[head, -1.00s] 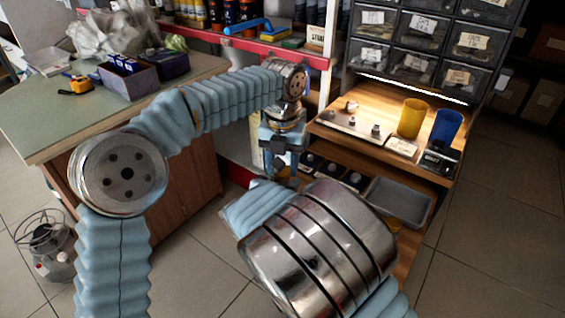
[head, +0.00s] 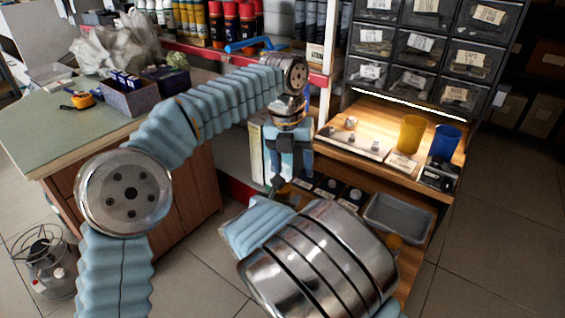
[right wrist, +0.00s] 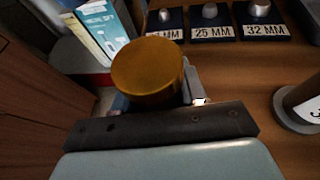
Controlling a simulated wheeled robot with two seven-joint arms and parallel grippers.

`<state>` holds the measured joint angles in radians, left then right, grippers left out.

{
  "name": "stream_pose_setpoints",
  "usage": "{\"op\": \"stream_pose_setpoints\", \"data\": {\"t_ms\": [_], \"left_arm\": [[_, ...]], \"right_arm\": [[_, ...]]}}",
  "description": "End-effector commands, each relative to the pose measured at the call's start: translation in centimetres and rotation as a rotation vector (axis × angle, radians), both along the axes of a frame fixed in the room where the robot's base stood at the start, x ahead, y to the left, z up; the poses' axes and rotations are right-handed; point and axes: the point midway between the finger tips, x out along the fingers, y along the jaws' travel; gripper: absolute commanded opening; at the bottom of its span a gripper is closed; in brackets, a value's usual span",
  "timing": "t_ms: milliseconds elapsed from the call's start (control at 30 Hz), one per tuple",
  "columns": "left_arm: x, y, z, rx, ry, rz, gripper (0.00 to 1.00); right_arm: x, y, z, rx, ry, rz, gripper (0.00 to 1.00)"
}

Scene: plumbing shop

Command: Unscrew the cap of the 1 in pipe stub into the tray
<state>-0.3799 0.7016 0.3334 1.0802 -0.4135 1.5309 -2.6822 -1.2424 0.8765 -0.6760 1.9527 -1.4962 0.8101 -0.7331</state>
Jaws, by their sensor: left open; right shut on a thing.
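My left gripper (head: 290,182) is open in the head view, pointing down. Just below it shows a small bit of the brass-coloured cap (head: 288,189). In the right wrist view the round cap (right wrist: 148,68) fills the middle, its flat top towards the camera. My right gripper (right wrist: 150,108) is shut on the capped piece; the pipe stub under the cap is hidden. In the head view my right forearm hides the right gripper. The grey tray (head: 372,228) lies on the lower wooden shelf to the right, apart from both grippers.
Dark blocks with metal stubs stand on the lower shelf, labelled 25 MM (right wrist: 210,33) and 32 MM (right wrist: 266,30). A yellow cup (head: 411,134) and a blue cup (head: 445,142) stand on the upper shelf. A green-topped bench (head: 50,140) is at left.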

Motion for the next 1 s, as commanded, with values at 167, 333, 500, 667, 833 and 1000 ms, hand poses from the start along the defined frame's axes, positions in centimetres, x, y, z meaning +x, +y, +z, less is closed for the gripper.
{"op": "stream_pose_setpoints", "data": {"t_ms": [167,333,500,667,833,1000], "left_arm": [[1.2,-7.2,2.4,-0.366,-0.048,0.037,0.64],[3.3,-14.2,8.7,-0.826,-0.091,0.18,0.64],[7.3,-16.7,17.1,-1.277,-0.11,0.462,0.64],[12.9,-13.7,23.3,-1.645,-0.095,0.905,0.64],[18.2,-6.7,23.0,-1.824,-0.037,1.54,0.64],[18.9,-0.7,16.0,-1.662,0.048,2.242,0.64]], "right_arm": [[0.0,0.0,0.0,0.0,0.001,0.0,0.0],[0.0,0.0,0.0,0.0,0.001,0.0,0.0],[0.0,0.0,0.0,0.0,0.001,0.0,0.0],[0.0,0.0,0.0,0.0,0.001,0.0,0.0],[0.0,0.0,0.0,0.0,0.001,0.0,0.0],[0.0,0.0,0.0,0.0,0.001,0.0,0.0]]}}
